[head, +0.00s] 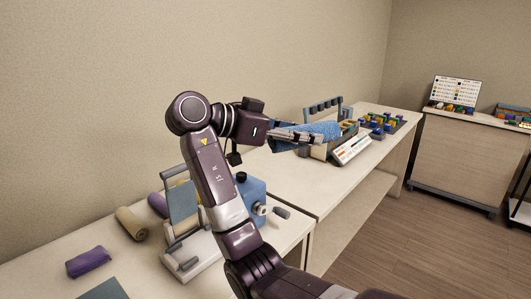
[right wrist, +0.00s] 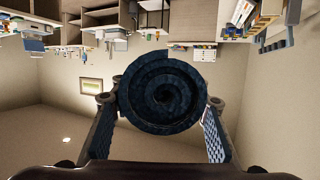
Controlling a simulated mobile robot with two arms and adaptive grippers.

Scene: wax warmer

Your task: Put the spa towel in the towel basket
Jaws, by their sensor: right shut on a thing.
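A rolled dark blue towel (right wrist: 162,90), likely the spa towel, is held end-on between the two fingers of my right gripper (right wrist: 160,130) in the right wrist view. In the head view the right gripper (head: 300,137) holds the blue towel (head: 322,130) in the air above the long table. The gripper and arm cover part of it. I cannot make out a towel basket in either view. My left gripper is not in view.
A blue device (head: 252,190) stands by my right arm. A machine with a sloped panel (head: 352,149) and a rack of colored items (head: 381,122) stand farther along.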

